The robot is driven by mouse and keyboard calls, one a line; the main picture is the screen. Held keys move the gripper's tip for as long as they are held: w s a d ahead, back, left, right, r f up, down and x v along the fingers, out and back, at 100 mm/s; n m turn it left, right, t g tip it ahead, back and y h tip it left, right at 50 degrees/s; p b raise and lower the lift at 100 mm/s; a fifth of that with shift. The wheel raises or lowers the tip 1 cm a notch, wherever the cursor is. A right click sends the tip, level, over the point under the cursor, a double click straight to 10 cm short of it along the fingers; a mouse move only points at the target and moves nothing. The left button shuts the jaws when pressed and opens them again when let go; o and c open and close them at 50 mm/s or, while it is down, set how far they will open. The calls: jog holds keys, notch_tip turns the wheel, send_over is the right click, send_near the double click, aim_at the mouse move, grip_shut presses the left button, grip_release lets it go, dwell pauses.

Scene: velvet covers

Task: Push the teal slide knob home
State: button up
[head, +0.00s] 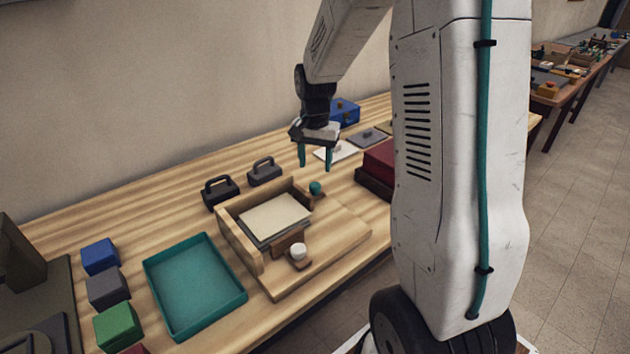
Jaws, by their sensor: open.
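The teal slide knob (315,187) is a small round knob at the back right of a wooden fixture (340,245). It sits on a small brown block beside the fixture's upright wall. A second knob, white (298,251), stands on a similar slide at the front of the fixture. A pale panel on a grey plate (275,218) lies inside the fixture's walls. My gripper (315,163) points down with its two teal fingers apart and nothing between them. It appears above and behind the teal knob, not touching it. How far apart they are in depth is unclear.
A teal tray (195,285) and blue, grey and green blocks (118,326) are at the left. Two dark handled weights (221,191) stand behind the fixture. A dark red box (378,163) is close on the right. My arm hides the table's right part.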

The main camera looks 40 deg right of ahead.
aim_at(315, 185)
notch_tip(315, 185, down, 7)
jog(key=shift+r, duration=0.15)
